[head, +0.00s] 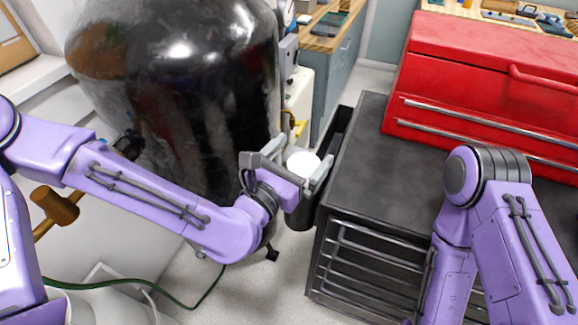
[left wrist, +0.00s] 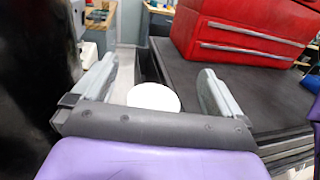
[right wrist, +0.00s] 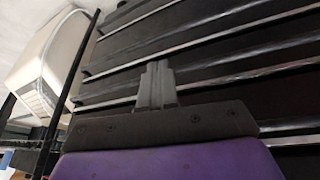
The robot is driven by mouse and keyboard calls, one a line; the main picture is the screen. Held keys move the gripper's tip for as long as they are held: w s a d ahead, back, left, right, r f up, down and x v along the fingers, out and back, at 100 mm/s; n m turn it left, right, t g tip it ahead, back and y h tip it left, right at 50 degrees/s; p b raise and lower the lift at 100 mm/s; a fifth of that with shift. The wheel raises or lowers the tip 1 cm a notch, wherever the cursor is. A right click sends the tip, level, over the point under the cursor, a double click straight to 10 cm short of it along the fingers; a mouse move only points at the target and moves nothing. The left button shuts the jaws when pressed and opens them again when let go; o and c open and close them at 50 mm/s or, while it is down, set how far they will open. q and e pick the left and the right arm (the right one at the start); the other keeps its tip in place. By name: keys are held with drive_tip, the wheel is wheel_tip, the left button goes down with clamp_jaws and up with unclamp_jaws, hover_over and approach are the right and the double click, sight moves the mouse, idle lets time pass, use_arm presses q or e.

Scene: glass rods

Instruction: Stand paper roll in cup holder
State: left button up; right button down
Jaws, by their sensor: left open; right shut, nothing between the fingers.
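The paper roll (head: 303,164) shows as a white round top, and it also shows in the left wrist view (left wrist: 153,97). It looks upright above a dark cup holder (head: 301,216) at the left side of the black cart; how deep it sits cannot be seen. My left gripper (head: 302,159) is open, with one finger on each side of the roll's top. A gap shows between the roll and both fingers in the left wrist view. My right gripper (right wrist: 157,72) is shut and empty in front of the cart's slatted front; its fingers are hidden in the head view.
The black cart (head: 370,160) has a bare dark top on its left part and a red toolbox (head: 490,85) at the back right. A large glossy black tank (head: 180,80) stands close behind my left arm. A green hose (head: 130,284) lies at the lower left.

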use_arm(q)
drive_tip(key=p+v, duration=0.6)
drive_tip(key=p, duration=0.4)
drive_tip(key=shift+s+a, duration=0.25)
drive_tip(key=shift+s, duration=0.1)
idle(0.4)
